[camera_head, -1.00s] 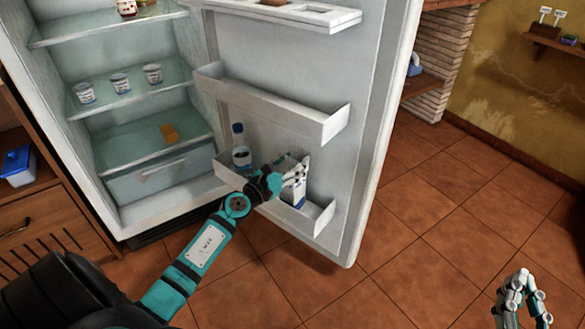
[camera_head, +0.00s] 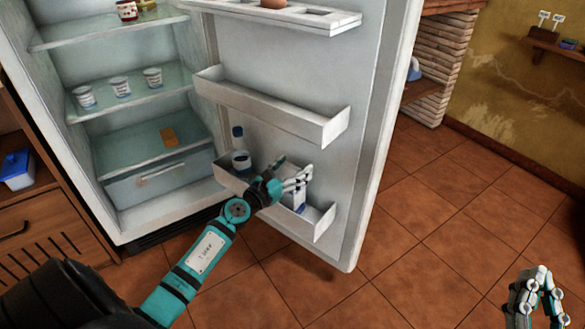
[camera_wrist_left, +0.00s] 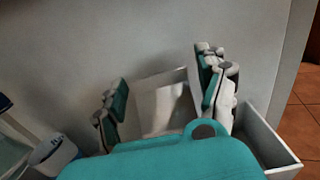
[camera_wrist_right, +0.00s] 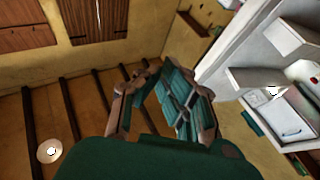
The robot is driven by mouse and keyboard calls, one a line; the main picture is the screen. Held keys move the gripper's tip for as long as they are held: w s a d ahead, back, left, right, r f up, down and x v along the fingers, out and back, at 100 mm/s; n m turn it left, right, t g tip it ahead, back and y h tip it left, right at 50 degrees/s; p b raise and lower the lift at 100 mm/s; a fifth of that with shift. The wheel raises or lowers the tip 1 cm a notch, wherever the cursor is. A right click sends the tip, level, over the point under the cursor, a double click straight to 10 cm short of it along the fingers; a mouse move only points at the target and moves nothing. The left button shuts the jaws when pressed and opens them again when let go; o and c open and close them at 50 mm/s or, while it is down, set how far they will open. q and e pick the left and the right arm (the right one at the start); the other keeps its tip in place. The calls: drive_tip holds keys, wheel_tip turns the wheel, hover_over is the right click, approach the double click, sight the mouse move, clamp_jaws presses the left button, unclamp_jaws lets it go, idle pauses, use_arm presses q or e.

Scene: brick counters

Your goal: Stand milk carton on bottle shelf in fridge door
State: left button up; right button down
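The white and blue milk carton (camera_head: 299,203) stands in the lowest door shelf (camera_head: 322,222) of the open fridge, partly hidden by my left gripper and the shelf's front wall. My left gripper (camera_head: 293,168) is at the carton's upper part. In the left wrist view the carton (camera_wrist_left: 166,105) looks upright between the spread fingers, with gaps on both sides. The carton's base is hidden there. A bottle with a blue cap (camera_head: 240,155) stands further left in the same shelf. My right gripper (camera_head: 541,272) is empty, its fingertips together, far right over the floor.
The fridge door (camera_head: 365,150) stands wide open. A middle door shelf (camera_head: 270,108) above my left gripper is empty. The tiled floor (camera_head: 440,240) to the right is clear.

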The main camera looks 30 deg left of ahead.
idle(0.3)
use_arm(q)
drive_tip(key=s, duration=0.6)
drive_tip(key=shift+a, duration=0.25)
drive_tip(key=s, duration=0.5)
drive_tip(key=s+d+r+n+t+h, duration=0.1)
drive_tip(key=s+d+r+n+h, duration=0.1)
drive_tip(key=d+r+n, duration=0.45)
drive_tip(key=s+d+r+n+t+h, duration=0.2)
drive_tip(key=d+r+n+h, duration=0.1)
drive_tip(key=d+n, duration=0.65)
drive_tip(key=s+d+r+n+t, duration=0.1)
drive_tip(key=s+d+r+n, duration=0.2)
drive_tip(key=n, duration=0.6)
drive_tip(key=s+d+r+n+t, duration=0.2)
drive_tip(key=d+r+n, duration=0.3)
drive_tip(key=r+n, duration=0.3)
drive_tip(key=shift+s+d+r+n+b, duration=0.2)
drive_tip(key=shift+s+d+n+b, duration=0.2)
drive_tip(key=shift+s+n, duration=0.15)
use_arm(e)
drive_tip(key=s+r+t, duration=0.1)
drive_tip(key=r+t, duration=0.1)
drive_tip(key=shift+s+r, duration=0.35)
drive_tip(key=shift+r, duration=0.05)
